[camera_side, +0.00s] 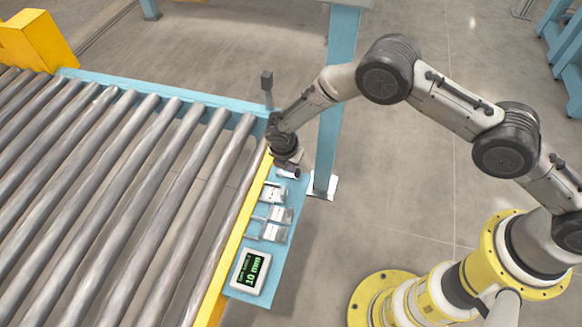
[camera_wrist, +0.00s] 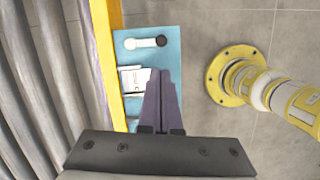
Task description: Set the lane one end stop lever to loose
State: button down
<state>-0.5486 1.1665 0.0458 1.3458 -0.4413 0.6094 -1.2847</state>
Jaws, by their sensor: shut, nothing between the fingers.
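A small lever (camera_wrist: 146,42) with a pale bar, a white end at left and a black knob at right lies across the blue plate in the wrist view. In the side view the lever (camera_side: 287,174) is just below my gripper, partly hidden. No lane label or loose marking is readable. My gripper (camera_side: 288,164) is over the far end of the blue plate (camera_side: 273,275). In the wrist view its dark fingers (camera_wrist: 163,73) are shut together and empty. Their tips show apart from the lever in that picture; the height gap cannot be told.
Several white metal blocks (camera_side: 278,215) sit along the plate, one (camera_wrist: 134,80) beside my fingers. A display reading 10 mm (camera_side: 251,271) is at the near end. A yellow rail (camera_side: 233,240) and rollers (camera_side: 150,200) lie left. A dark-topped post (camera_side: 267,82) stands behind my wrist.

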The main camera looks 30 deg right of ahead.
aim_at(299, 171)
jog(key=x, duration=0.8)
jog(key=shift+w+d+n, duration=0.2)
jog(key=shift+d+n, duration=0.3)
jog(key=shift+n, duration=0.4)
jog(key=n, duration=0.1)
jog(key=w+d+n, duration=0.1)
jog(key=n, duration=0.1)
jog(key=shift+d+t+y, duration=0.3)
jog(key=shift+t+y, duration=0.1)
jog(key=w+n, duration=0.1)
jog(key=n, duration=0.1)
jog(key=w+d+n+y, duration=0.1)
jog(key=n, duration=0.1)
jog(key=shift+d+n, duration=0.25)
jog(key=shift+n, duration=0.05)
jog(key=shift+w+d, duration=0.2)
jog(key=shift+w, duration=2.15)
jog(key=shift+r, duration=0.15)
